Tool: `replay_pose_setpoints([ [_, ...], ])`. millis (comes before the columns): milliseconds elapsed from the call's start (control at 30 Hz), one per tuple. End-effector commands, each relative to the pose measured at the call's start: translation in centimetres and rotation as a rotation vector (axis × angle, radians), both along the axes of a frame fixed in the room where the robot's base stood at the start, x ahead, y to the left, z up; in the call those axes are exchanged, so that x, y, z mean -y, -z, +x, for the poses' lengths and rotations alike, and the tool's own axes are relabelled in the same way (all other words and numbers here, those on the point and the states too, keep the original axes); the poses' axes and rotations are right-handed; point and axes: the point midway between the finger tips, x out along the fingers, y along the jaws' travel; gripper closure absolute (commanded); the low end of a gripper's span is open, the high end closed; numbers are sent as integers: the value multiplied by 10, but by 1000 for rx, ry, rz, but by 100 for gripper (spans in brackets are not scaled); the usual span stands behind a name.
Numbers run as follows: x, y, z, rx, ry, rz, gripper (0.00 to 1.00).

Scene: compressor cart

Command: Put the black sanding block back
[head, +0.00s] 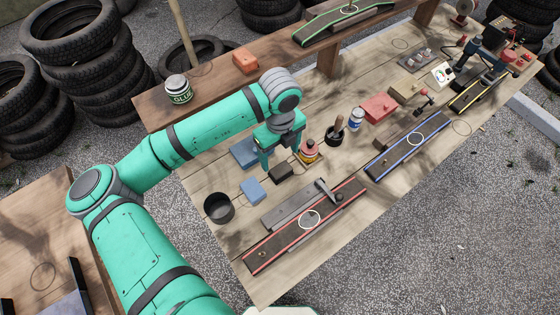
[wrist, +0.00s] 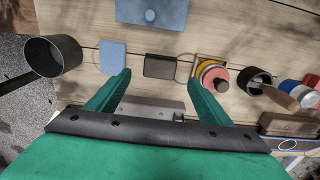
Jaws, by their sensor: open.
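The black sanding block (head: 282,173) is a small dark block lying on the wooden workbench (head: 225,180). In the wrist view the black sanding block (wrist: 159,67) lies between a light blue block (wrist: 113,57) and a stack of coloured discs (wrist: 211,73). My gripper (head: 281,158) points down at the bench near the block. Its fingers are apart and nothing is between them. In the wrist view my gripper's fingertips (wrist: 160,77) frame the block left and right. I cannot tell their exact height above it. A thin outlined ring partly shows behind the block.
A black cup (head: 219,207) stands at the bench's left end. A larger blue box (head: 245,152) lies behind the block. A brush cup (head: 336,135) and a can (head: 356,118) stand to the right. A grey metal bar (head: 290,207) and a red-edged belt (head: 285,240) lie in front.

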Motion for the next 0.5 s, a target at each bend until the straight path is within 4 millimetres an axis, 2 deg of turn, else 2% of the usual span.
replay_pose_setpoints([
  [200, 1, -27, 0, 0, 0, 0, 27],
  [500, 0, -33, 0, -1, 0, -1, 27],
])
